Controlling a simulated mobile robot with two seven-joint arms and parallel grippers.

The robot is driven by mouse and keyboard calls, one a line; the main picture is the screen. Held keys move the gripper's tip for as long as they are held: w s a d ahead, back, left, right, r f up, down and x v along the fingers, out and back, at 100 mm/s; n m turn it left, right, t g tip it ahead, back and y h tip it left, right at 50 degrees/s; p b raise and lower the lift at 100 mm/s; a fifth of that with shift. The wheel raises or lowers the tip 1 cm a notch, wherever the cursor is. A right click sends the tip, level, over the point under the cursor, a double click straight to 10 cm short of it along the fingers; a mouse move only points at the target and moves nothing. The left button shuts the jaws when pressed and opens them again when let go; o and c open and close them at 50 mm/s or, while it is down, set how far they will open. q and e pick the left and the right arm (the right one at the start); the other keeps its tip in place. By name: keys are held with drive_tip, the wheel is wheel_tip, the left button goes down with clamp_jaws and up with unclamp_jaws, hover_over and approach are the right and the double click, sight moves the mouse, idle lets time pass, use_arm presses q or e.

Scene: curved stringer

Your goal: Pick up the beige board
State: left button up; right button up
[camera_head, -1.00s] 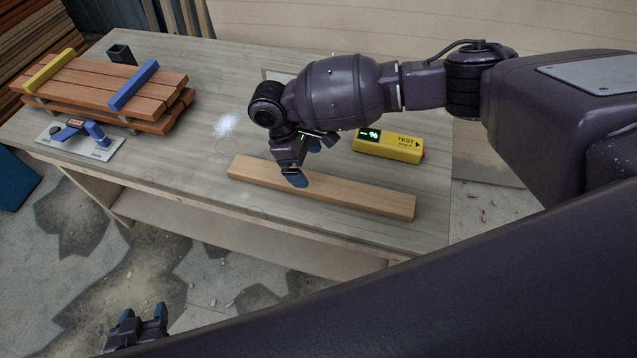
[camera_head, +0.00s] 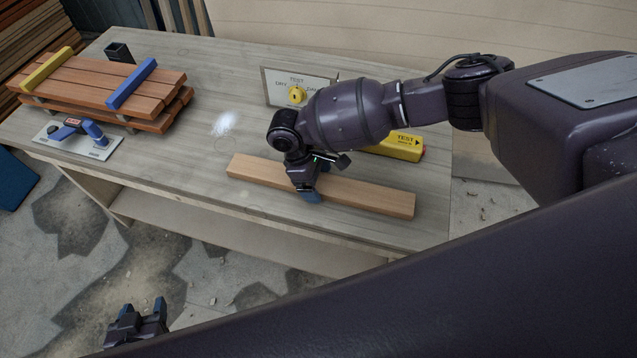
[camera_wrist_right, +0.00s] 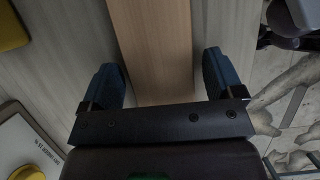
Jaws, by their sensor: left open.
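The beige board (camera_head: 368,194) lies flat along the front part of the workbench, running left to right in the head view. My right gripper (camera_head: 314,182) is over it, a little left of its middle. In the right wrist view, its two blue fingers stand open on either side of the board (camera_wrist_right: 155,45), with a gap to each edge. The gripper and wrist hide a middle stretch of the board in the head view. My left gripper (camera_head: 138,316) is open and empty, low at the left, away from the bench.
A yellow tester (camera_head: 402,146) is partly behind my right arm. A test panel with a yellow knob (camera_head: 297,94) stands behind it. Stacked reddish boards (camera_head: 85,85) with yellow and blue bars, a blue-handled tool (camera_head: 80,138) and a dark cup (camera_head: 119,52) are at the left.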

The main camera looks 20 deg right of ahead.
drive_tip(key=c, duration=0.9)
drive_tip(key=shift+c, duration=1)
drive_tip(key=shift+r, duration=0.15)
